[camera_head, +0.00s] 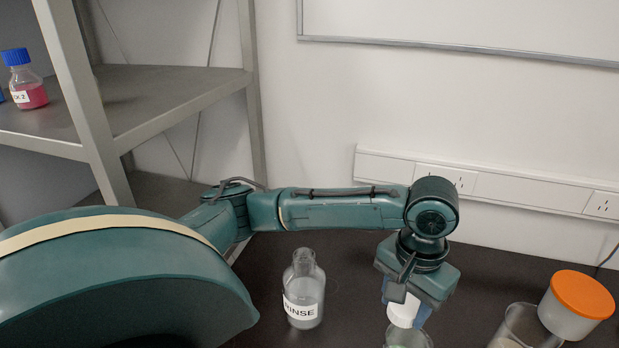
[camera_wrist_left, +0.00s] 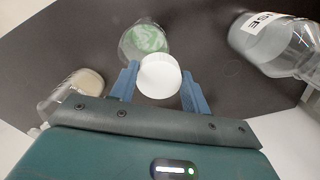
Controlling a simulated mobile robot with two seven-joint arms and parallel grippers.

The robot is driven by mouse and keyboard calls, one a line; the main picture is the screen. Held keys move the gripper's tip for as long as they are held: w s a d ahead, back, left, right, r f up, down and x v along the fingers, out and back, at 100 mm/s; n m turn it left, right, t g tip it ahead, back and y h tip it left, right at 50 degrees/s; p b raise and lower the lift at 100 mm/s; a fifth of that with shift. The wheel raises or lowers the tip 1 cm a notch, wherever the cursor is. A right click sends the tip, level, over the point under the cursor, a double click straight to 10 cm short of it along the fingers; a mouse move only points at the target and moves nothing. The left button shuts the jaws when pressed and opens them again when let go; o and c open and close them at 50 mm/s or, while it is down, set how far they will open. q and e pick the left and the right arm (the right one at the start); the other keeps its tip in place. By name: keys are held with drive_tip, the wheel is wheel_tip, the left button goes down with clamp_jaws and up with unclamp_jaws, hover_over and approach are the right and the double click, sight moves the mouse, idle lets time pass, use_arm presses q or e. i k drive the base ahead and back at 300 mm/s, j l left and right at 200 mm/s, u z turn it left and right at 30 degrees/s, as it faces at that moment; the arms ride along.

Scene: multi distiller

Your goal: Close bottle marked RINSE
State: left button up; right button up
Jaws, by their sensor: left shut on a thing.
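The bottle marked RINSE (camera_head: 304,292) is clear glass and stands upright on the dark table, its neck open with no cap on it. It also shows at the upper right of the left wrist view (camera_wrist_left: 275,45). My left gripper (camera_head: 404,305) is to the right of the bottle, pointing down. Its blue fingers (camera_wrist_left: 160,88) are shut on a white cap (camera_head: 403,311), which shows as a round disc in the wrist view (camera_wrist_left: 159,76). A clear glass container (camera_head: 408,338) stands below the cap; green contents show in the wrist view (camera_wrist_left: 146,38). My right gripper is not in view.
A glass beaker (camera_head: 522,330) and a white jar with an orange lid (camera_head: 580,298) stand at the right. A metal shelf (camera_head: 150,95) at the left holds a blue-capped bottle of pink liquid (camera_head: 28,88). Between the RINSE bottle and my gripper the table is clear.

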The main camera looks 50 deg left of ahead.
sight(304, 281)
drive_tip(key=k+l, duration=0.1)
drive_tip(key=l, duration=0.25)
drive_tip(key=k+l, duration=0.15)
drive_tip(key=l, duration=0.2)
drive_tip(key=k+l, duration=0.1)
drive_tip(key=l, duration=0.25)
drive_tip(key=u, duration=1.65)
